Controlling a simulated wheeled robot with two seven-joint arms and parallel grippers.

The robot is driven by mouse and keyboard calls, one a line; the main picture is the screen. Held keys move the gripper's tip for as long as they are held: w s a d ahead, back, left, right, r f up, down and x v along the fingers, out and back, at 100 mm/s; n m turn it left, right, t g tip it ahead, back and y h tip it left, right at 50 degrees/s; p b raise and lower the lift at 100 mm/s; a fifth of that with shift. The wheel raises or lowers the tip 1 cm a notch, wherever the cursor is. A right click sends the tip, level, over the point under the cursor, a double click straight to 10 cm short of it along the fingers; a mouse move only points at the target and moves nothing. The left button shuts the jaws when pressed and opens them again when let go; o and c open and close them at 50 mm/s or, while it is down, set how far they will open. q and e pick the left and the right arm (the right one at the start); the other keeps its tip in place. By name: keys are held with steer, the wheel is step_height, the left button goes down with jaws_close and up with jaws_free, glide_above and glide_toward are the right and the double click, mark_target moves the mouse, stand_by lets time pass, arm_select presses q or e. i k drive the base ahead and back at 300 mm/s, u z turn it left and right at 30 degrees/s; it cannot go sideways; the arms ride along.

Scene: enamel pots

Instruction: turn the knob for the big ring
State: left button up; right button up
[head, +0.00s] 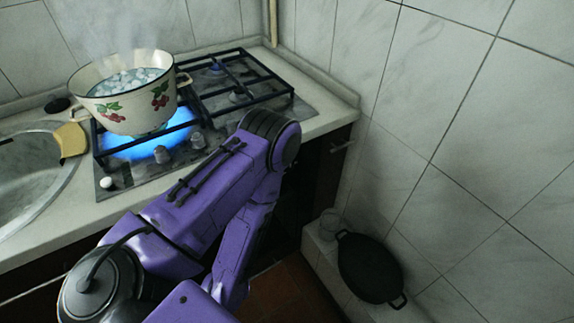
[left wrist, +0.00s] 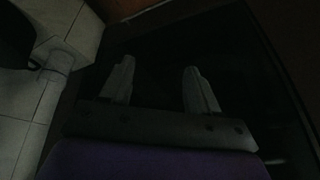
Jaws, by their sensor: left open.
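The gas hob (head: 150,172) is set in the counter, with a row of knobs along its front edge. A pale knob (head: 106,182) is at the left, then two grey knobs, one in the middle (head: 161,154) and one further right (head: 198,140). My arm hides the hob's right front part. A blue flame (head: 150,140) burns under a cream enamel pot (head: 118,103) with cherries on it. Which knob serves the big ring I cannot tell. My left gripper (left wrist: 158,68) is open and empty before a dark surface in the left wrist view; the head view does not show it.
The pot holds whitish bubbling contents and steams. A sink (head: 25,175) with a yellow cloth (head: 70,139) lies left. Black grates (head: 235,85) stand bare at the right. A tiled wall bounds the right side. A black pan (head: 368,267) lies low on a ledge.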

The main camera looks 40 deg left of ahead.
mark_target(200, 142)
steer(key=u, duration=0.1)
steer(key=k, duration=0.45)
steer(key=u, duration=0.15)
